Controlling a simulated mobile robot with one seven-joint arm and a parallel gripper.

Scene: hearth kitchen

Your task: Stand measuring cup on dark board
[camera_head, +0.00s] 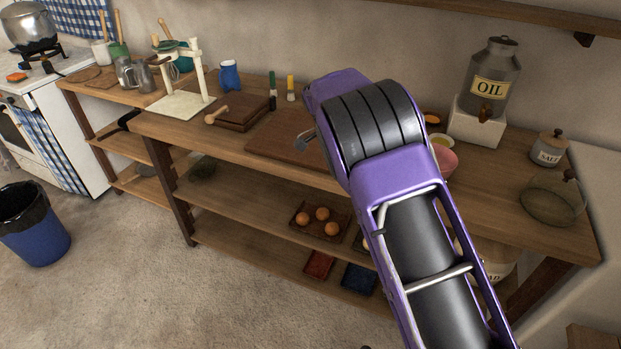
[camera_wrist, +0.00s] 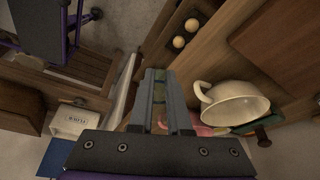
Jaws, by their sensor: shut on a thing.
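A flat dark reddish-brown board (camera_head: 275,137) lies on the counter, partly behind my arm. It also shows at the upper right in the wrist view (camera_wrist: 275,40).
A darker stacked board (camera_head: 243,112) with a wooden-handled tool stands left of it. Two small bottles (camera_head: 290,88) stand behind. A pink bowl (camera_head: 446,160) and an oil jar (camera_head: 490,85) are to the right. Eggs (camera_head: 322,214) sit on the shelf below.

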